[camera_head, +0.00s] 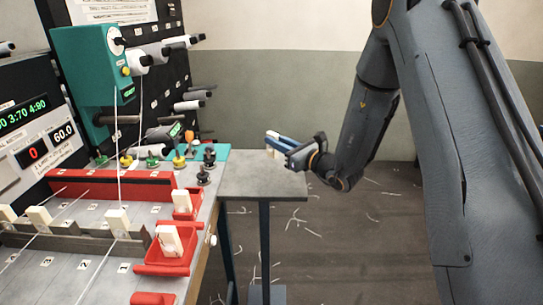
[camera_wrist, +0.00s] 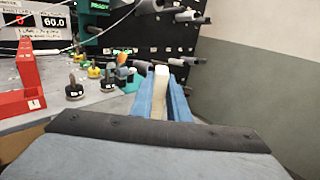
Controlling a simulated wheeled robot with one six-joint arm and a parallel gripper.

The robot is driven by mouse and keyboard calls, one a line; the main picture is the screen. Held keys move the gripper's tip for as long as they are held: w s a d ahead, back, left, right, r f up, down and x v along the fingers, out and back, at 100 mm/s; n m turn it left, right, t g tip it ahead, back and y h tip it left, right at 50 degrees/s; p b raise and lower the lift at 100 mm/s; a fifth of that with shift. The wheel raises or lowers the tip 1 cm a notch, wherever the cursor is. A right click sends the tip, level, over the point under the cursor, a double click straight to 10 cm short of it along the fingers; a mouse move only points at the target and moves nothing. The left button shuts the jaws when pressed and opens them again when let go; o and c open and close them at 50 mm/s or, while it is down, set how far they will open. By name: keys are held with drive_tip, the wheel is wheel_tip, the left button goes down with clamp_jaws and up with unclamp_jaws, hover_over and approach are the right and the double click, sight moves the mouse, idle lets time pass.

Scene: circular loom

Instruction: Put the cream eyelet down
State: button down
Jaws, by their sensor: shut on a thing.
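The cream eyelet (camera_wrist: 160,88) stands between the two blue fingers of my gripper (camera_wrist: 163,97) in the wrist view. In the head view my gripper (camera_head: 280,142) is shut on it, and a small cream part of the eyelet (camera_head: 275,153) shows by the fingertips. The gripper is near the far right part of the grey table (camera_head: 258,183). I cannot tell exactly how high above the tabletop the eyelet is.
Other cream eyelets sit in a red tray (camera_head: 183,205) and a nearer red tray (camera_head: 165,262), and along the metal rail (camera_head: 75,237). Several dark and coloured knobbed pieces (camera_head: 209,157) stand at the table's back. The table's right part is bare.

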sight(277, 156)
drive_tip(key=shift+f+p, duration=0.65)
drive_tip(key=shift+f, duration=1.9)
drive_tip(key=shift+f, duration=0.1)
drive_tip(key=c, duration=1.7)
unclamp_jaws()
